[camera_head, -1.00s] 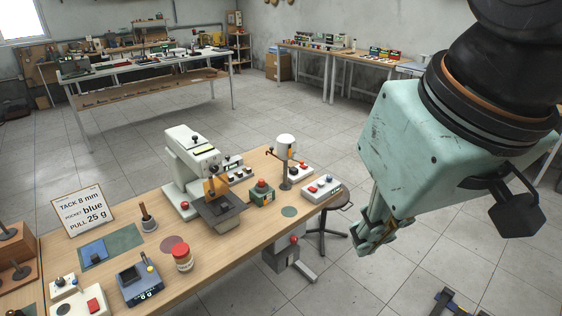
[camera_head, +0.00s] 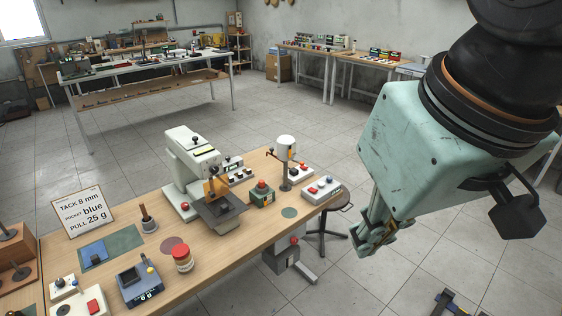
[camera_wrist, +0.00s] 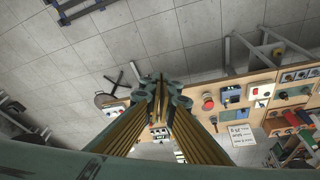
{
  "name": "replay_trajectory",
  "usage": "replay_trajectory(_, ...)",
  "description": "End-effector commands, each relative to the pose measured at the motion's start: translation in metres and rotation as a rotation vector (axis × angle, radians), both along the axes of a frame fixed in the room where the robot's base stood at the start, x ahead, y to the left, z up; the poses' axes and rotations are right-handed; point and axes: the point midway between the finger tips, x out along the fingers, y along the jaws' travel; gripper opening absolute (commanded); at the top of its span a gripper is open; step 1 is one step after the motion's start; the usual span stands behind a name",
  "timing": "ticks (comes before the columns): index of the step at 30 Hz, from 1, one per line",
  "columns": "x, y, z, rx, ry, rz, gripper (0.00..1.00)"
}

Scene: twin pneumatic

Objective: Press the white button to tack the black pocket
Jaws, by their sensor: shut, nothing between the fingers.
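My gripper (camera_head: 372,236) hangs shut and empty in the air to the right of the bench. In the wrist view its fingers (camera_wrist: 159,96) are together, with the bench beyond them. A white tacking machine (camera_head: 190,170) stands on the bench with a dark work plate (camera_head: 220,208) at its front. A small control box (camera_head: 238,172) with buttons is behind it, and another box (camera_head: 321,189) with coloured buttons is at the right end. Which button is the white one is too small to tell. A blue pocket piece (camera_head: 94,251) lies on a green mat (camera_head: 124,239); I see no clear black pocket.
A sign (camera_head: 83,214) reads tack 8 mm, pocket blue, pull 25 g. A red-lidded jar (camera_head: 182,260), a blue-grey scale (camera_head: 138,284) and a white post device (camera_head: 286,150) stand on the bench. A stool (camera_head: 336,206) is by its right end. Open floor surrounds my gripper.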

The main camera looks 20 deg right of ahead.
Motion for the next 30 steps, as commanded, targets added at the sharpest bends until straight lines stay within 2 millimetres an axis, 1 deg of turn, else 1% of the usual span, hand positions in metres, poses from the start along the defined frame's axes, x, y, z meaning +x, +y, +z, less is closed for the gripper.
replay_trajectory(20,0.002,-0.001,0.0,-0.001,-0.001,0.001,0.0)
replay_trajectory(26,0.012,-0.005,0.003,-0.012,-0.007,0.002,0.0)
replay_trajectory(30,0.027,-0.011,0.005,-0.03,-0.015,0.005,0.0)
